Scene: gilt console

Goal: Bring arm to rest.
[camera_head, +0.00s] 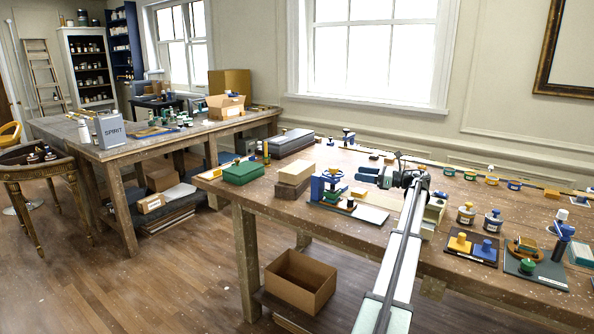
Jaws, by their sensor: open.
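My arm reaches in from the bottom of the view, up over the front edge of the right workbench (300,217). My gripper (364,174) is above the bench, pointing left, near a blue hand-wheel device (329,184). Its jaws are open, and I see nothing held between them. The gripper is small in the view, so I cannot tell its exact gap from the device.
A green box (243,173) and stacked tan blocks (297,172) lie left of the gripper. Labelled jars (466,214) and a board with yellow and blue knobs (471,250) stand right of my arm. An open cardboard box (300,281) sits below the bench.

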